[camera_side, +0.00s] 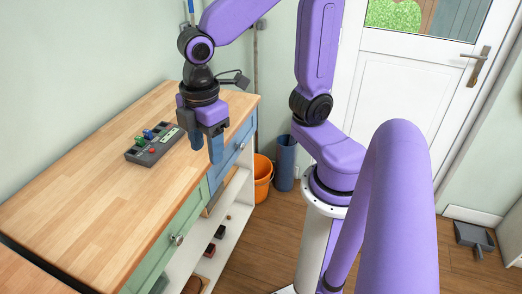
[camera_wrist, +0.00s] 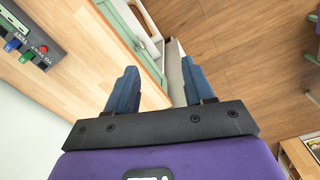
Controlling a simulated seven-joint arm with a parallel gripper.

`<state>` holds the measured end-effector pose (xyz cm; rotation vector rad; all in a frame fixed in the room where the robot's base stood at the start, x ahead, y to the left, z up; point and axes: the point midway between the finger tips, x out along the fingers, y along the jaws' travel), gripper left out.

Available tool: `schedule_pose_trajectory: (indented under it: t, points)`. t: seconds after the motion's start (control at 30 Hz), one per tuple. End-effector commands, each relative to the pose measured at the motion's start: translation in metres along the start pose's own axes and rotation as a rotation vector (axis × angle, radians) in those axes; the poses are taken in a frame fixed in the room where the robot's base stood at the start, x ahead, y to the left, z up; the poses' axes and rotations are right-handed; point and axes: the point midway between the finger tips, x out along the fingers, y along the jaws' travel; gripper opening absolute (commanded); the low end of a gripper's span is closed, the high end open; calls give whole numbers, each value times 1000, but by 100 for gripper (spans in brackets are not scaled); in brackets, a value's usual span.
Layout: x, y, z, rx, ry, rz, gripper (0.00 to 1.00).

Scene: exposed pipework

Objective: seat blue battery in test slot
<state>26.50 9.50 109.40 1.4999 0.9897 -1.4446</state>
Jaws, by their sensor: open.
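A dark grey tester (camera_side: 153,152) lies on the wooden worktop and shows at the upper left of the wrist view (camera_wrist: 36,35). The blue battery (camera_side: 149,134) is at the tester's back side, and its blue shape also shows at the left edge of the wrist view (camera_wrist: 12,45). I cannot tell whether it sits in a slot or which slot is the test slot. My gripper (camera_side: 216,148) points down near the worktop's front edge, to the right of the tester. Its blue fingers (camera_wrist: 158,85) are apart with nothing between them.
A green item (camera_side: 139,141) is beside the blue battery. A red button (camera_side: 152,150) is on the tester. The worktop (camera_side: 80,190) is otherwise clear. Below its front edge are drawers and open shelves. An orange bucket (camera_side: 262,178) stands on the floor.

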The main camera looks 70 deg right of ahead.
Motion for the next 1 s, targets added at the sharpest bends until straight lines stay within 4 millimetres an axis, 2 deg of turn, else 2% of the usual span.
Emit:
schedule_pose_trajectory:
  t: [0.03, 0.1, 0.3, 0.47, 1.0]
  points:
    - [2, -18, 14, 10, 6, -5, 53]
    - [5, -38, 31, 35, 10, -13, 53]
    - [15, -72, 67, 86, 15, -28, 53]
    - [18, -80, 77, 102, 15, -32, 53]
    - [18, -80, 76, 103, 14, -32, 53]
